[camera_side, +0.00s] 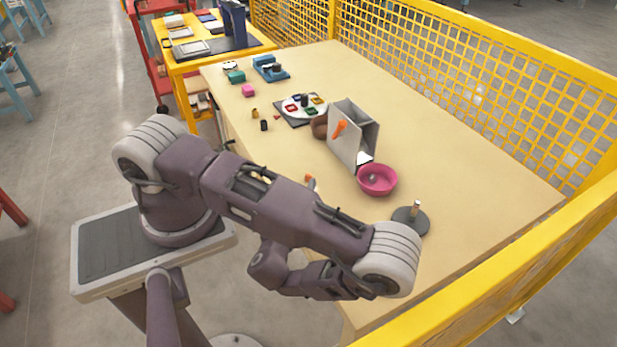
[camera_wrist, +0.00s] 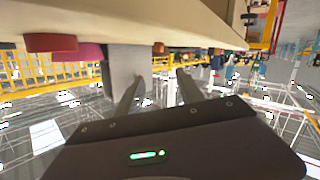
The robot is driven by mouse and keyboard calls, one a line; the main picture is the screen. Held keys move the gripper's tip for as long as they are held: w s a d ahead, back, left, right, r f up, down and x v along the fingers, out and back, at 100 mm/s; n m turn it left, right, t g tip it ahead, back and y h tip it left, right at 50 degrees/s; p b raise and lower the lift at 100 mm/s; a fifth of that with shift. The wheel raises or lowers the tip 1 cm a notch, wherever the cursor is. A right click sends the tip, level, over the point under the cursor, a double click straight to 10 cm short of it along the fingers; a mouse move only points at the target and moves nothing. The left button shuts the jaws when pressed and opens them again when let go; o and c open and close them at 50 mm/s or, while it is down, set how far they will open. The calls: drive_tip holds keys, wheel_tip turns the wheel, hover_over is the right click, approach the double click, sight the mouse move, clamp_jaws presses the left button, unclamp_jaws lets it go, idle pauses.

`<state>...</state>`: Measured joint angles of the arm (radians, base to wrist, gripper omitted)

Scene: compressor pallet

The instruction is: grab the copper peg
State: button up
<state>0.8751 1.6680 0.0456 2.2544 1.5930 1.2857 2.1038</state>
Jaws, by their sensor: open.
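In the side view, a short upright peg (camera_side: 416,208) with a pale brownish tone stands on a dark round base at the near right of the table. An orange piece (camera_side: 310,181) shows just above my arm near the table's front edge. I cannot tell for sure which of these is the copper peg. In the wrist view, my gripper (camera_wrist: 158,78) has its two fingers apart with nothing between them. A small orange-brown thing (camera_wrist: 158,47) shows beyond the fingers, at the table. My fingers are not clearly visible in the side view, where my arm hides part of the table edge.
A grey upright box (camera_side: 345,140) with an orange piece on it stands mid-table. A pink bowl (camera_side: 377,182) is to its right. A white round plate (camera_side: 303,108) with coloured pieces lies farther back. A yellow mesh fence (camera_side: 480,80) borders the table. The table's right side is mostly free.

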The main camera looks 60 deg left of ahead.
sight(308, 178)
drive_tip(key=f+m, duration=0.1)
drive_tip(key=m, duration=0.1)
drive_tip(key=f+m+t+h, duration=0.1)
drive_tip(key=shift+a+f+m, duration=0.3)
drive_tip(key=shift+m, duration=0.1)
drive_tip(key=x, duration=0.7)
drive_tip(key=shift+s+f, duration=0.1)
drive_tip(key=shift+f, duration=0.05)
clamp_jaws()
